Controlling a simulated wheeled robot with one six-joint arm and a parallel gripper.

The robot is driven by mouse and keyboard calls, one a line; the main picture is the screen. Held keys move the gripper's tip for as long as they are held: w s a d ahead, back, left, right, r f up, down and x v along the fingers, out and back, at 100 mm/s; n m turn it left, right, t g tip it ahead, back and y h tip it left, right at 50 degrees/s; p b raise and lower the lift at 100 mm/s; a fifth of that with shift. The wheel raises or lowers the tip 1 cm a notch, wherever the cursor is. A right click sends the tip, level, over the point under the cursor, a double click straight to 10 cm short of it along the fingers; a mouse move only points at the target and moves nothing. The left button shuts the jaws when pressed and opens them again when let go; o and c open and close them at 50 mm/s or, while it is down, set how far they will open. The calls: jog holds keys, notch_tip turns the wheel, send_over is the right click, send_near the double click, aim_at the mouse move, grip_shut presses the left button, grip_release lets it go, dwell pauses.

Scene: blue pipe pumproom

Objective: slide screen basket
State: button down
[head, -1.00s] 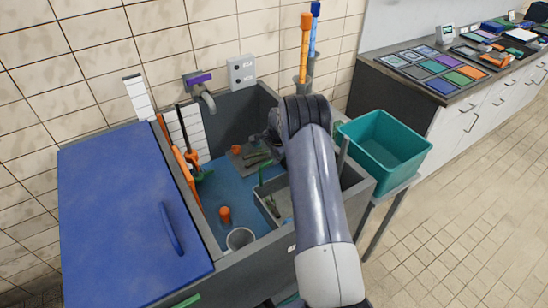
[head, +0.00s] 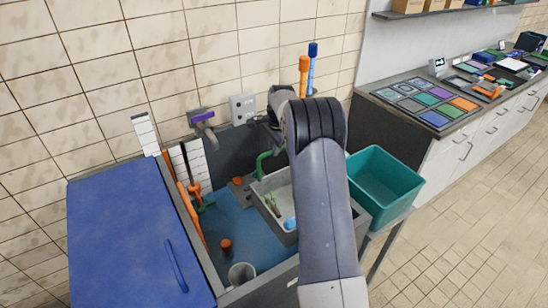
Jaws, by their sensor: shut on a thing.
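The screen basket (head: 268,186) is a light grey rectangular tray in the right part of the blue-floored sink, partly behind my arm. A curved green handle (head: 262,161) stands at its back left. Small green pieces and a light blue piece lie in it. My gripper (head: 273,138) is above the back of the basket, by the handle's upper end. It is shut on the handle, though the fingertips are mostly hidden by my arm. I cannot tell whether the basket touches the sink floor.
The sink also holds an orange-topped piece (head: 226,247), a grey cup (head: 242,276) and orange tools (head: 187,195) along its left wall. A blue lid (head: 135,240) covers the left side. A teal bin (head: 385,185) stands right. A tap (head: 205,118) projects from the back wall.

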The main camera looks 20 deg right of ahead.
notch_tip(320, 180, up, 7)
jog(key=shift+f+p, duration=0.15)
jog(key=shift+p, duration=0.75)
jog(key=c, duration=1.4)
grip_release()
jog(key=shift+f, duration=0.1)
notch_tip(320, 180, up, 11)
jog(key=s+b, duration=0.1)
jog(key=s, duration=0.1)
jog(key=shift+d+f+b, duration=0.15)
jog(key=shift+d+b, duration=0.05)
jog(key=shift+b, duration=0.2)
jog(key=shift+f, duration=0.15)
jog(key=f, duration=0.4)
jog(key=w+f, duration=0.1)
jog(key=f, duration=0.3)
jog(key=w+f+p, duration=0.1)
jog(key=f, duration=0.3)
jog(key=shift+a+f, duration=0.15)
jog(key=shift+a, duration=0.05)
